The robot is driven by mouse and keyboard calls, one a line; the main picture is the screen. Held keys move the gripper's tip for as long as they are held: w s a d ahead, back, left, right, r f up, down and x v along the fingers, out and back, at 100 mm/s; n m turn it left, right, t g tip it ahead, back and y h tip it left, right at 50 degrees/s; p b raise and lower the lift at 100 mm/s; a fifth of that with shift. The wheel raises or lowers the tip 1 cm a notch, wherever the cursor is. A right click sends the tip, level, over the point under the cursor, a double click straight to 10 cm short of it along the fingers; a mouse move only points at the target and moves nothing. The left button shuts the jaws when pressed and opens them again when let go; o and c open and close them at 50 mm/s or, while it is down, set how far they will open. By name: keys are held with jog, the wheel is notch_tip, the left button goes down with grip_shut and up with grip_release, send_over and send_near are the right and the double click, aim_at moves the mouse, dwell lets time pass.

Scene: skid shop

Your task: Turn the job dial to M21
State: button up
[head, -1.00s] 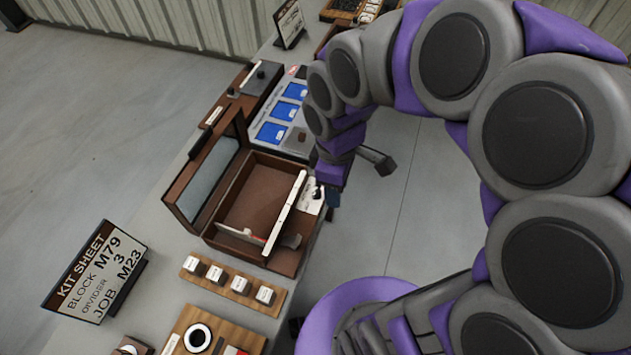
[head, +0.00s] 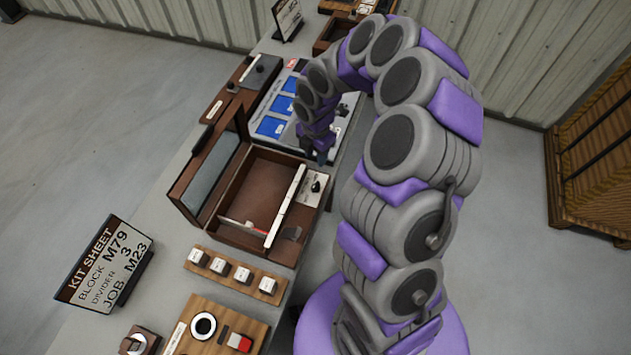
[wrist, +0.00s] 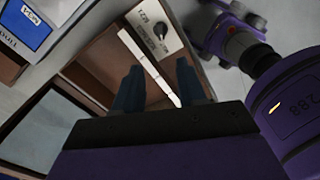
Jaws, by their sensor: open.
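The job dial (head: 316,187) is a small black knob on a white plate at the right end of the open brown box (head: 228,207). It also shows in the wrist view (wrist: 160,31), with small blurred marks on its plate that I cannot read surely. My gripper (head: 319,157) is above the box's far right corner, apart from the dial. In the wrist view my gripper (wrist: 160,88) has its two dark fingers spread with nothing between them; the dial lies beyond the fingertips. The kit sheet (head: 104,264) reads block M79, divider 3, job M23.
A white divider (head: 286,206) stands in the box, whose windowed lid (head: 212,170) is raised. A panel with blue squares (head: 271,127) lies beyond. A rack of white blocks (head: 243,274) is in front. A wooden crate (head: 598,165) stands at right.

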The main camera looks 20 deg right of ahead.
aim_at(316, 184)
notch_tip(316, 184, down, 16)
jog(key=shift+f+b, duration=0.15)
jog(key=shift+b, duration=0.5)
jog(key=shift+c, duration=0.2)
grip_shut()
